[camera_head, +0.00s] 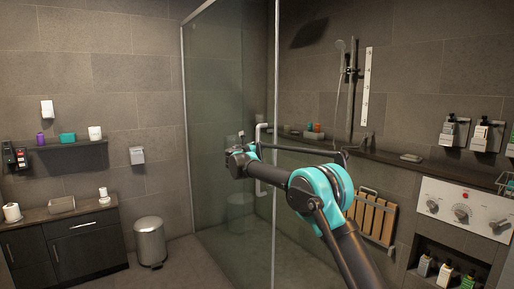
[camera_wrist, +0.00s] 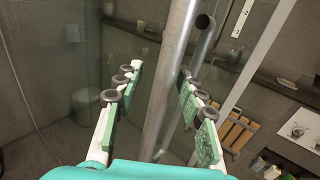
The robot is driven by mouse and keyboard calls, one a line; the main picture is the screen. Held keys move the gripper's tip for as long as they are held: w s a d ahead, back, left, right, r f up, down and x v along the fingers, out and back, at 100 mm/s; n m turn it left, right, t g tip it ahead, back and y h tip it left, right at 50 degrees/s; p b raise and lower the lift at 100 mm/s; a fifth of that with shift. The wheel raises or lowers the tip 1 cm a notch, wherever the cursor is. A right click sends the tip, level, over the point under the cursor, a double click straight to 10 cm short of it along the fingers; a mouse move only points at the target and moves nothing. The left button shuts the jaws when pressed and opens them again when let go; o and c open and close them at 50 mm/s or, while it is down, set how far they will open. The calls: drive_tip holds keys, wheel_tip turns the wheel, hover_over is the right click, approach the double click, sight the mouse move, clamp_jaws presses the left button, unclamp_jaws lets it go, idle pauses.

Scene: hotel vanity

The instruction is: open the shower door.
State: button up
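The glass shower door (camera_head: 215,110) stands in the middle of the head view and looks shut. A pale vertical handle (camera_head: 262,135) is near its right edge, partly hidden by my arm. My gripper (camera_head: 240,160) is at handle height, beside the handle. In the wrist view, the grey handle bar (camera_wrist: 172,75) runs up between the two spread fingers of my gripper (camera_wrist: 158,95). Gaps show between the bar and both fingers, so it is not gripped. The bar's lower end is hidden by my gripper's palm.
A bin (camera_head: 150,243) and a dark cabinet (camera_head: 75,245) stand at the left. A wooden folding seat (camera_head: 372,215), a ledge (camera_head: 420,165) and a control panel (camera_head: 465,208) are on the right. Floor between bin and glass is clear.

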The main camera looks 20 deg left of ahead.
drive_tip(key=s, duration=1.2)
drive_tip(key=shift+a, duration=0.4)
